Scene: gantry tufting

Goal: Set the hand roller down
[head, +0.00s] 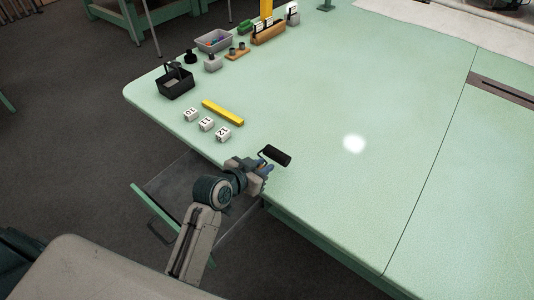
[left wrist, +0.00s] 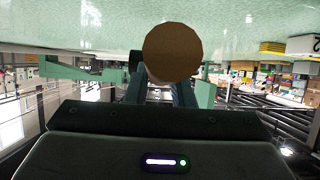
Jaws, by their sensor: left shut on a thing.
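The hand roller (head: 276,155) has a black cylinder on a thin frame and shows in the head view near the table's front edge. My left gripper (head: 265,173) is shut on its handle, over the edge of the pale green table (head: 310,110). In the left wrist view, a round brown end, seemingly the roller's handle (left wrist: 172,52), stands out between the fingers and hides much behind it. I cannot tell whether the roller touches the tabletop. My right gripper is not in view.
White numbered blocks (head: 207,124) and a yellow bar (head: 222,112) lie left of the gripper. A black basket (head: 175,82) and a grey bin (head: 214,40) stand farther back. An open drawer (head: 160,209) juts out below the table edge. The tabletop right of the roller is clear.

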